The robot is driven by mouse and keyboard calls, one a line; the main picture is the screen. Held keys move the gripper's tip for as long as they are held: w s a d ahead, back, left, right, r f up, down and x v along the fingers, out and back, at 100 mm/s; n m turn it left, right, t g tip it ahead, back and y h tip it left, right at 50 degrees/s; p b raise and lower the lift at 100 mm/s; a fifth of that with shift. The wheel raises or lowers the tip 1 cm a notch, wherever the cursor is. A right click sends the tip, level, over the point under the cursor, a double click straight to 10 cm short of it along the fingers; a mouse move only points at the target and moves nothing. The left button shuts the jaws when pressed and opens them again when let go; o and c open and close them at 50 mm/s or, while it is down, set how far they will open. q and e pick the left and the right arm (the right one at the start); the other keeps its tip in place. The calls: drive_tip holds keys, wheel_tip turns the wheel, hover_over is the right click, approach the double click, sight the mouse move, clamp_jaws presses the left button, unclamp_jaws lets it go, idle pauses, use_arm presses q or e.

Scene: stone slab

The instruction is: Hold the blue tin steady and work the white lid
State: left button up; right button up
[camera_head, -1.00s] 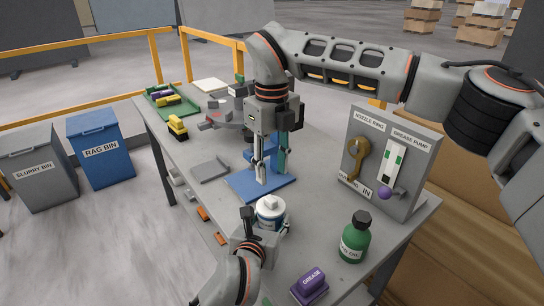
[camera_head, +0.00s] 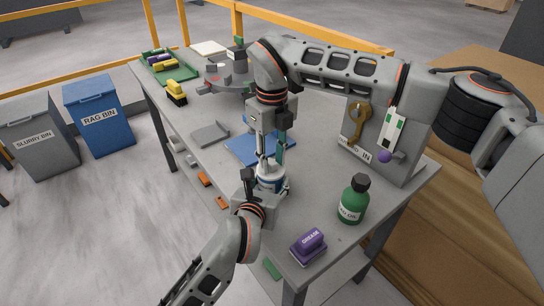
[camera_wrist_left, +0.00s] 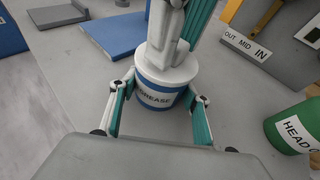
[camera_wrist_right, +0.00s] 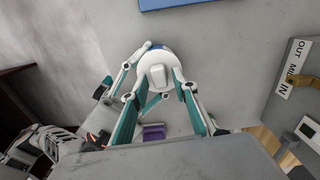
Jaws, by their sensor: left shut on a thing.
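The blue tin (camera_head: 271,184) stands upright on the grey table, with a white label reading GREASE in the left wrist view (camera_wrist_left: 158,98). Its white lid (camera_wrist_left: 166,66) is on top; the lid's raised square knob shows in the right wrist view (camera_wrist_right: 158,76). My left gripper (camera_wrist_left: 161,90) is shut on the tin, a finger on each side. My right gripper (camera_head: 272,160) points down from above at the lid. Its fingers (camera_wrist_right: 156,82) stand apart on either side of the knob, apparently open. Whether they touch the lid cannot be told.
A blue plate (camera_head: 243,150) lies behind the tin. The upright grey panel (camera_head: 408,165) with a brass key and purple knob stands at the right.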

sight(272, 162)
clamp_jaws()
drive_tip(key=shift+r, duration=4)
use_arm(q)
drive_tip(key=o, duration=1.7)
drive_tip(key=shift+c, duration=0.2)
drive_tip(key=shift+s, duration=0.1)
